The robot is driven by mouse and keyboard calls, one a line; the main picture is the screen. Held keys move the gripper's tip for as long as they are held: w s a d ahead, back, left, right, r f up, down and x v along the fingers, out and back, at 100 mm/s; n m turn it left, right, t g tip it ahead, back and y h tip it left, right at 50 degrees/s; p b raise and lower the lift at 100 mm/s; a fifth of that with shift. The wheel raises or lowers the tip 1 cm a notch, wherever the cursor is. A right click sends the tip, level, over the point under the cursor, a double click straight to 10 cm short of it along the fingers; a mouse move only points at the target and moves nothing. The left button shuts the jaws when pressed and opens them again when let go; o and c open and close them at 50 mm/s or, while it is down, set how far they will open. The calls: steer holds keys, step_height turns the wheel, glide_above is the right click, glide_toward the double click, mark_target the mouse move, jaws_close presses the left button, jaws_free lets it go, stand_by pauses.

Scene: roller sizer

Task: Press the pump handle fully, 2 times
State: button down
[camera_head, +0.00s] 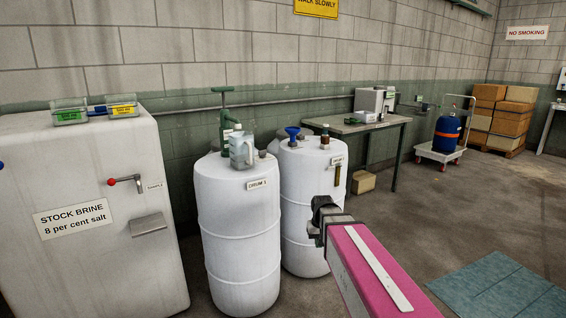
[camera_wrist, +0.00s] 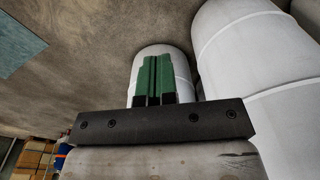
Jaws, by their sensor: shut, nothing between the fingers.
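The green pump handle (camera_head: 222,90) is a T-bar raised above the top of the white drum (camera_head: 238,225) labelled DRUM 1. The green pump body (camera_head: 228,122) stands below it, partly hidden by a pale jug (camera_head: 241,152) on the drum top. My gripper (camera_head: 322,207) is to the right of and lower than the handle, in front of the second drum, apart from the handle. In the wrist view my gripper's green fingers (camera_wrist: 156,78) are together with nothing held. The pump handle does not show in the wrist view.
A stock brine tank (camera_head: 95,260) is at left. A table (camera_head: 385,124) stands behind. The floor at right is mostly clear.

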steer(key=s+d+f, duration=0.2)
steer(key=s+f, duration=0.1)
steer(key=s, duration=0.3)
steer(key=s+d+f+m, duration=0.1)
steer(key=s+d+f, duration=0.2)
steer(key=s, duration=0.3)
steer(key=shift+f+g, duration=0.3)
steer(key=shift+f, duration=0.05)
steer(key=shift+s, duration=0.1)
